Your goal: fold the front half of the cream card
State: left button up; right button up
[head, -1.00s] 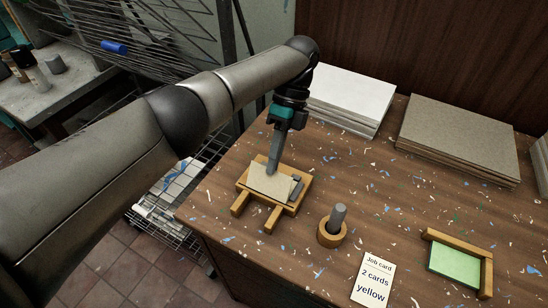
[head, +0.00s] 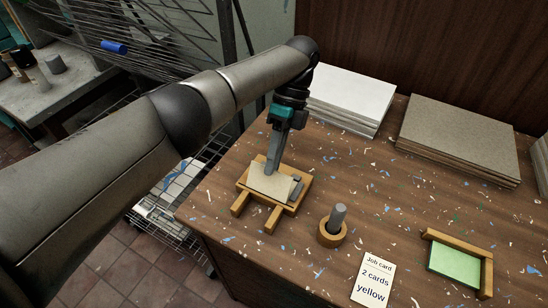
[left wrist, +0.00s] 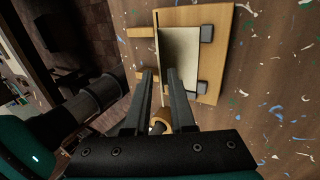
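The cream card (head: 265,183) sits on a wooden jig (head: 241,197) near the table's left edge. In the left wrist view the card's flat half (left wrist: 182,58) lies on the jig board (left wrist: 218,20), beside two dark grey stops. The other half (left wrist: 157,32) shows almost edge-on as a thin raised strip, standing up from the board. My left gripper (head: 268,172) points down at the card. In the left wrist view its fingers (left wrist: 160,73) are apart, with the raised strip running between them. I cannot tell whether either finger touches it. My right gripper is not in view.
A grey cylinder (head: 338,214) stands in a round wooden holder right of the jig. A job card (head: 374,279) reads "2 cards yellow". Green cards (head: 455,263) lie in a wooden corner tray. White (head: 350,95) and grey-brown (head: 460,135) stacks stand at the back.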

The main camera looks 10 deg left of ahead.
pick_arm(q)
jog(key=a+p+v, duration=0.1)
jog(key=p+v, duration=0.1)
jog(key=v, duration=0.4)
jog(key=shift+s+d+r, duration=0.25)
jog(key=shift+d+r, duration=0.15)
jog(key=shift+r, duration=0.15)
dwell(0.5)
